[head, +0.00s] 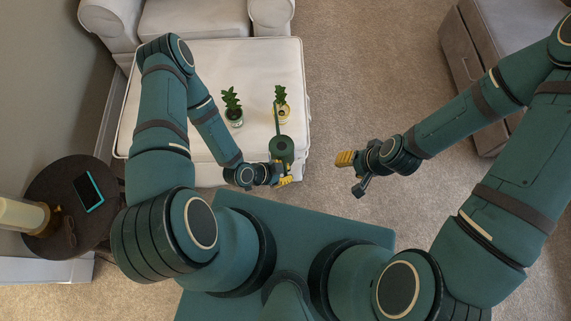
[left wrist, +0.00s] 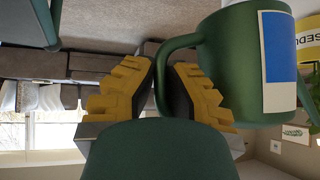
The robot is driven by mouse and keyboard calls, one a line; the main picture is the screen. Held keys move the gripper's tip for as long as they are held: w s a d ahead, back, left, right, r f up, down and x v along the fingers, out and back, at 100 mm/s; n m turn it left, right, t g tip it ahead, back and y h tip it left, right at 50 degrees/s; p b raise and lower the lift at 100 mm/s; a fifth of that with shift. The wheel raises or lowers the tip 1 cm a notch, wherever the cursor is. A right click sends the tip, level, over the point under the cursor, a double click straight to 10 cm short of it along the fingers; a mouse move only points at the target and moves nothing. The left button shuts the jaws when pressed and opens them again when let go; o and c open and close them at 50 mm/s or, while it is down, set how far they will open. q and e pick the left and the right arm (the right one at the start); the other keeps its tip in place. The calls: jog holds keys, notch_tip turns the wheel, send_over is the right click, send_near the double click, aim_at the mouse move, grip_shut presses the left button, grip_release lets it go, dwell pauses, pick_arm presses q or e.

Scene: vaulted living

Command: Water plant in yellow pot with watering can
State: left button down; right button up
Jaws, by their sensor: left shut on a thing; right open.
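The green watering can (head: 281,150) is at the front right of the white ottoman. Its long spout points away from me, and its tip is over or beside the yellow pot (head: 285,118) with a leafy plant (head: 280,94). My left gripper (head: 282,178) is shut on the can's handle. In the left wrist view, the yellow fingers (left wrist: 164,95) flank the handle of the can (left wrist: 240,60), and part of a yellow lettered surface (left wrist: 308,45) shows behind it. I cannot see any water. My right gripper (head: 347,168) is open and empty, right of the ottoman.
A second plant (head: 231,98) in a pale pot (head: 235,120) stands left of the yellow pot. The white ottoman (head: 180,95) has bare room at left and back. A round dark side table (head: 50,180) with a lamp and tablet is at far left. Carpet is clear at right.

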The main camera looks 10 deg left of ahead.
aim_at(285, 163)
pick_arm(q)
jog(key=shift+w+a+f+n+g+b, duration=0.15)
jog(key=shift+w+a+n+g+b, duration=0.1)
jog(key=shift+w+g+b, duration=0.45)
jog(key=shift+w+a+f+n+g+b, duration=0.15)
jog(key=shift+w+b, duration=0.3)
jog(key=shift+w, duration=0.45)
jog(key=shift+r+g+h, duration=0.3)
jog(key=shift+r+g, duration=0.05)
jog(key=shift+r, duration=0.4)
jog(key=shift+s+f, duration=0.15)
jog(key=shift+f, duration=0.55)
jog(key=shift+s+d+r+m+t+p, duration=0.15)
jog(key=shift+s+d+r+t+p, duration=0.05)
jog(key=shift+s+t+p, duration=0.3)
jog(key=shift+s+d+r+m+t+p, duration=0.2)
jog(key=shift+s+t+p, duration=0.2)
jog(key=shift+s+p, duration=0.2)
jog(key=shift+s+d+m+t+y+p, duration=0.15)
jog(key=shift+s+m+t+y+p, duration=0.2)
jog(key=shift+s+t, duration=0.35)
